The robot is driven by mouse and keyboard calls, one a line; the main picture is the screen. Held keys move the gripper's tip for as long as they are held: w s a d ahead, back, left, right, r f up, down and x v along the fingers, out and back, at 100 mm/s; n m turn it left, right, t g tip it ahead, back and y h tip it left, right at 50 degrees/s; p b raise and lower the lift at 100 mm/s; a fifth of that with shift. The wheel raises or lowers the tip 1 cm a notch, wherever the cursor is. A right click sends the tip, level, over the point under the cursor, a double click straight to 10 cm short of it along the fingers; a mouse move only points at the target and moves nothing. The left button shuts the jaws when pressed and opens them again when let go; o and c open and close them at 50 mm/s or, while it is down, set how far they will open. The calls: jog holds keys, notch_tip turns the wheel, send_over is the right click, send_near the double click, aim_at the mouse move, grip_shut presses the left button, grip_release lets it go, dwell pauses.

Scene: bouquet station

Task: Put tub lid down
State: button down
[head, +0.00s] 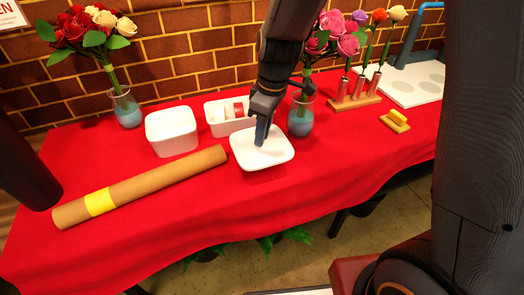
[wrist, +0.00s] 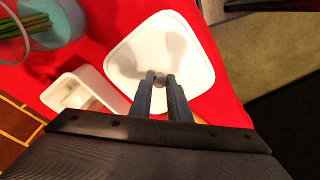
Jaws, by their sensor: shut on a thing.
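The white square tub lid (head: 278,154) is low over the red table, right of the white tub. My gripper (head: 262,141) reaches down from above and is shut on the small grey knob (wrist: 160,79) at the lid's middle. The lid (wrist: 188,50) looks flat in the wrist view. I cannot tell whether it touches the cloth. The white tub (head: 172,134) stands upright at the left; its inside is hard to make out.
A white divided box (head: 226,117) and a glass vase (head: 300,114) with pink roses stand just behind the lid. A brown paper roll (head: 150,184) lies at the left front. The red cloth (head: 330,180) front of the lid is clear.

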aim_at(262, 151)
jog(key=shift+f, duration=3.3)
jog(key=shift+f, duration=0.1)
jog(key=c, duration=1.7)
grip_release()
jog(key=shift+o, duration=0.2)
jog(key=r, duration=0.4)
jog(key=d+r, duration=0.1)
jog(key=r, duration=0.3)
jog(key=s+r, duration=0.1)
jog(key=r, duration=0.3)
jog(key=shift+d, duration=0.3)
jog(key=s+d+f+m+h, duration=0.1)
jog(key=s+d+f+m, duration=0.1)
jog(key=s+d+m, duration=1)
jog(key=shift+s+d+f+g, duration=0.25)
jog(key=shift+s+d, duration=0.2)
jog(key=shift+s, duration=0.55)
